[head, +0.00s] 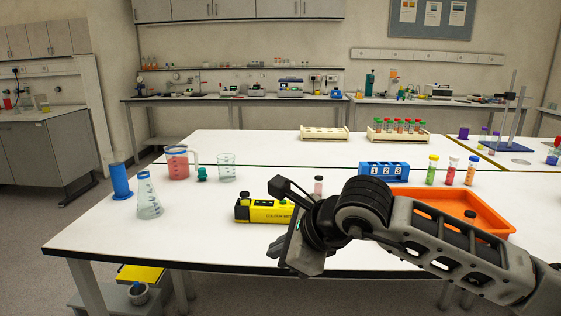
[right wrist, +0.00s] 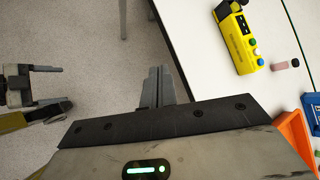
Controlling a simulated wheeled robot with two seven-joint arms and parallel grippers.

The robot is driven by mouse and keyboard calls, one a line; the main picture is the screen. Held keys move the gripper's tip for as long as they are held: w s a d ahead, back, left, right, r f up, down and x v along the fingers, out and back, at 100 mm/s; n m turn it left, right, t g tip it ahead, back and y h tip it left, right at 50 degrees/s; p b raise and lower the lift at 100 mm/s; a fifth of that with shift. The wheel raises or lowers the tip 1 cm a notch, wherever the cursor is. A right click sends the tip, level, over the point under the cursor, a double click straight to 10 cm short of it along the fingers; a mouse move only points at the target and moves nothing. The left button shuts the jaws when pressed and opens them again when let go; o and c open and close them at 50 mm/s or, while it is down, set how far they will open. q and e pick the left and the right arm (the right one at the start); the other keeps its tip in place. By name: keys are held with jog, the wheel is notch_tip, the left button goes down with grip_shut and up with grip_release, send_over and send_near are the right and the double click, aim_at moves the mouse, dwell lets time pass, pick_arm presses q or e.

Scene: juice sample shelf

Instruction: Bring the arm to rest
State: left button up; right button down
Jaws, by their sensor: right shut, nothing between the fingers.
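My right arm comes in from the lower right in the head view. Its gripper (head: 299,260) is over the front edge of the white bench (head: 215,235), close beside the yellow colour meter (head: 262,211). In the right wrist view the right gripper's fingers (right wrist: 158,88) are together with nothing between them, above the floor in front of the bench edge. The colour meter also shows there (right wrist: 237,37), apart from the fingers. My left gripper does not show in the head view.
The orange tray (head: 485,208) lies partly behind my right forearm. A blue numbered block (head: 384,170) and several capped vials stand behind it. A flask (head: 149,198), blue cylinder (head: 121,182), jug (head: 178,164) and beaker (head: 226,169) stand at left. The bench's front left is clear.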

jog(key=s+a+m+g+y, duration=0.4)
jog(key=s+a+m+y, duration=0.5)
jog(key=s+y, duration=0.3)
jog(key=w+d+f+m+t+h, duration=0.2)
jog(key=d+f+m+t+h, duration=0.5)
jog(key=m, duration=0.9)
jog(key=w+d+f+m+t+h, duration=0.2)
jog(key=d+f+m+t+h, duration=0.4)
jog(key=m, duration=0.9)
jog(key=s+d+f+m+g+h, duration=0.1)
jog(key=s+d+f+m+g, duration=0.1)
jog(key=s+d+f+m, duration=0.3)
jog(key=s+d+f+m+g+h, duration=0.1)
jog(key=s+d+f+m+g, duration=0.2)
jog(key=s+f, duration=0.5)
notch_tip(320, 180, down, 4)
jog(key=d+m, duration=0.1)
jog(key=d, duration=0.1)
jog(key=shift+d+m+h, duration=0.35)
jog(key=shift+m+h, duration=0.05)
